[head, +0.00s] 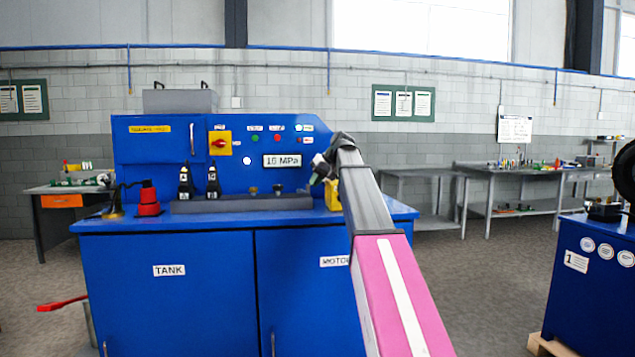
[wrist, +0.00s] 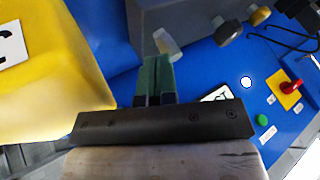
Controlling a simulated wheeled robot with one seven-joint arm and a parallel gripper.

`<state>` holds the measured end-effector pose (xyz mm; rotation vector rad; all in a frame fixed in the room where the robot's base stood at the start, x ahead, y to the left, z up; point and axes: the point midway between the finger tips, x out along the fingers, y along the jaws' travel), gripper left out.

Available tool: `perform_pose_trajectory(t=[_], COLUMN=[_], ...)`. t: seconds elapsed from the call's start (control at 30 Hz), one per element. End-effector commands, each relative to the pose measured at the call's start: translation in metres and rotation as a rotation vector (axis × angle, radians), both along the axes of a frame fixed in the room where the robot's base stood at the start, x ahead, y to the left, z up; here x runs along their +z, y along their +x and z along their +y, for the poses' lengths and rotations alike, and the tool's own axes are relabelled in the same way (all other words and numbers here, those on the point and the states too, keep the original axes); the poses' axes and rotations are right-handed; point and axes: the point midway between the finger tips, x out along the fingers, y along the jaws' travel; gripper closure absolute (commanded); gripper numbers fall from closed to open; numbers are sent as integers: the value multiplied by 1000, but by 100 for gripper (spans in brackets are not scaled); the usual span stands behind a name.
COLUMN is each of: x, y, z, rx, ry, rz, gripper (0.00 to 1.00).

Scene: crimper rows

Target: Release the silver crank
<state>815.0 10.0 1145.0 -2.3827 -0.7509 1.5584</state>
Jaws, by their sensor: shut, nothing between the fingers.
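A short pale silver cylinder (wrist: 167,44), which looks like the grip of the silver crank, shows just beyond my fingertips in the wrist view. The rest of the crank is not clear there. My gripper (wrist: 157,60) has its green fingers together with nothing between them. The fingertips are very close to the cylinder; I cannot tell if they touch it. In the head view my gripper (head: 318,172) is at the right end of the blue machine (head: 167,250), and I cannot make out the crank there.
A yellow part (wrist: 45,70) with a white label is close on the left in the wrist view. Black-handled levers (head: 213,180) and a red valve (head: 148,200) stand on the machine top. Benches (head: 520,172) stand behind.

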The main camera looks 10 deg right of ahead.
Motion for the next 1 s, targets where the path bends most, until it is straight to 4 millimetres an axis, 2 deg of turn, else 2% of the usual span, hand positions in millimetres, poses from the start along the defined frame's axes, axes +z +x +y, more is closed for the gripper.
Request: perform_pose_trajectory(t=[0.03,0.3,0.7,0.87,1.0], x=[-2,-1,-1,-1,0], y=[-7,-17,-22,-22,-21], z=[5,22,46,54,57], rx=[-47,-306,-651,-749,-745], ry=[-1,-1,-1,0,-1], rz=[-1,-1,-2,0,0], gripper=[100,100,100,100,100])
